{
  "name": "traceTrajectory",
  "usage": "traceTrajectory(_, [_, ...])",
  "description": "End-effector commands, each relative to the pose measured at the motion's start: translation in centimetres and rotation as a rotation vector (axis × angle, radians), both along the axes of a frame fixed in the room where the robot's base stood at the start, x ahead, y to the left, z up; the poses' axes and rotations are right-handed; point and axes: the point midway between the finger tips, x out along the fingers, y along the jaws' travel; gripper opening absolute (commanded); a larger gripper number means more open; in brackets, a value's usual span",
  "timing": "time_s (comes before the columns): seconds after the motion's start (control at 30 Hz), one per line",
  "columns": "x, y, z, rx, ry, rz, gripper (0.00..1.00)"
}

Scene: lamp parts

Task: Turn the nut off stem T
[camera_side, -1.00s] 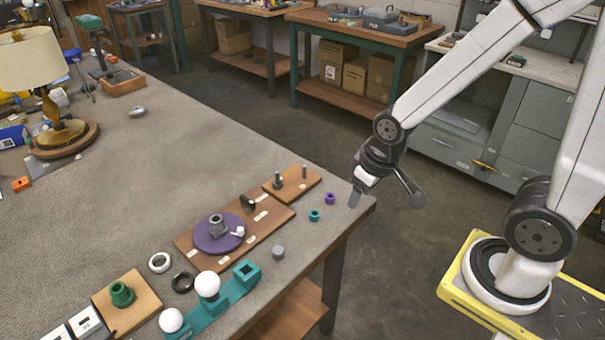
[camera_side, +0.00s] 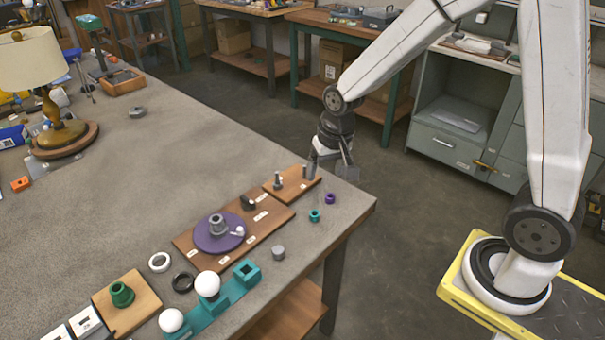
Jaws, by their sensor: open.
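A small wooden board (camera_side: 290,188) near the table's right corner bears two short upright metal stems. The left stem (camera_side: 278,181) stands clear, with a wider part low down. The right stem (camera_side: 304,172) is close to my gripper's left finger in the picture. I cannot read which is stem T, nor make out a nut on either. My gripper (camera_side: 330,174) is open and points down, just right of the board. Its right finger is over the table's edge in this view. Nothing shows between the fingers.
A larger board (camera_side: 262,217) with a purple disc (camera_side: 218,233) is to the left. A teal block with white balls (camera_side: 207,284) stands in front.

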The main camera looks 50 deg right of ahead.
Motion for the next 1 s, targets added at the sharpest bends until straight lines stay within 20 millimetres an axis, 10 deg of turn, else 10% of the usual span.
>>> traceTrajectory(0.5, [11.7,-2.1,-3.2,0.114,0.111,-0.591,0.81])
traceTrajectory(1.0, [18.5,-4.0,-7.6,0.183,0.211,-1.070,0.81])
